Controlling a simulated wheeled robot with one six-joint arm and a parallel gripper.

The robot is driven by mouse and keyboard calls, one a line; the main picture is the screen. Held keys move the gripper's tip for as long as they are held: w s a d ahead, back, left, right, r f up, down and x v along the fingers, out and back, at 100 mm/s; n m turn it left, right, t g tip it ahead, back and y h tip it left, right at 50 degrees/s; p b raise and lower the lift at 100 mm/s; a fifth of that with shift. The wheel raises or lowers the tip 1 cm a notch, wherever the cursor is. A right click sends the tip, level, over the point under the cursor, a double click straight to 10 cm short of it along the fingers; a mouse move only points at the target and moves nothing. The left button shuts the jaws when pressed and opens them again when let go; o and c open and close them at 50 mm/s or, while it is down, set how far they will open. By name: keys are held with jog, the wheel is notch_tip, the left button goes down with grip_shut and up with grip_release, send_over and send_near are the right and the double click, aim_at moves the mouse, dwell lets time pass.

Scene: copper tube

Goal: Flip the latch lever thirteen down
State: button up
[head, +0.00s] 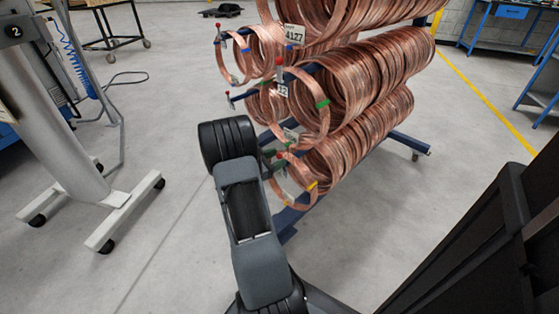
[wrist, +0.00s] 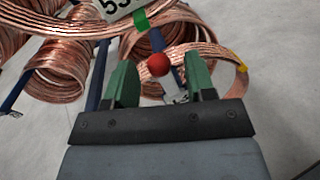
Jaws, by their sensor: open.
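My gripper (wrist: 162,76) is open, with its two green fingers apart in the wrist view. A red ball knob of a latch lever (wrist: 158,65) shows between the fingertips; I cannot tell whether they touch it. In the head view my gripper (head: 273,161) is at the lower front end of the coil rack, partly hidden by my wrist. A red lever knob (head: 280,155) shows beside it there. A number thirteen is not readable on any tag, so I cannot confirm which lever this is.
Copper tube coils (head: 370,75) hang in tiers on a blue rack (head: 410,142). Other red-knobbed levers (head: 279,62) stand higher up. A white tag (wrist: 118,8) hangs above the fingers. A wheeled white stand (head: 125,215) is to the left; floor between is clear.

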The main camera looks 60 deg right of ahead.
jog(key=shift+x, duration=1)
jog(key=c, duration=0.9)
jog(key=shift+b, duration=0.3)
